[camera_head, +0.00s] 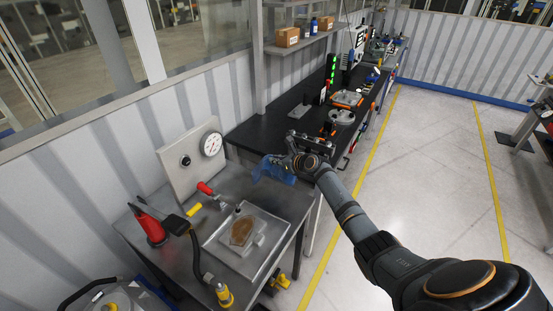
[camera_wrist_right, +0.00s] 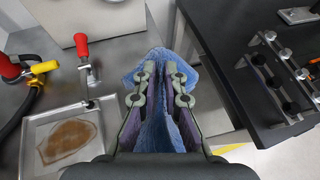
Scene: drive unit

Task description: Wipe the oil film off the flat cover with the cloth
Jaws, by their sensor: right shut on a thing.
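My right gripper (camera_head: 288,163) is shut on a blue cloth (camera_head: 272,172). In the right wrist view the gripper (camera_wrist_right: 161,80) pinches the cloth (camera_wrist_right: 150,70), which bunches between and beyond the fingers. The gripper holds it beside the far right edge of the metal bench, away from the flat cover. The flat cover (camera_head: 252,251) lies in a shallow metal tray on that bench; a brown oil film (camera_head: 241,231) covers part of it. The film (camera_wrist_right: 68,140) also shows at the left in the wrist view. My left gripper is not in view.
A red-handled clamp (camera_head: 206,188) stands behind the tray (camera_head: 272,262). A gauge panel (camera_head: 193,160) rises at the back. A red can (camera_head: 150,230) and a dark hose with yellow fitting (camera_head: 224,295) are at left. A black workbench (camera_head: 262,130) with parts adjoins at the back right.

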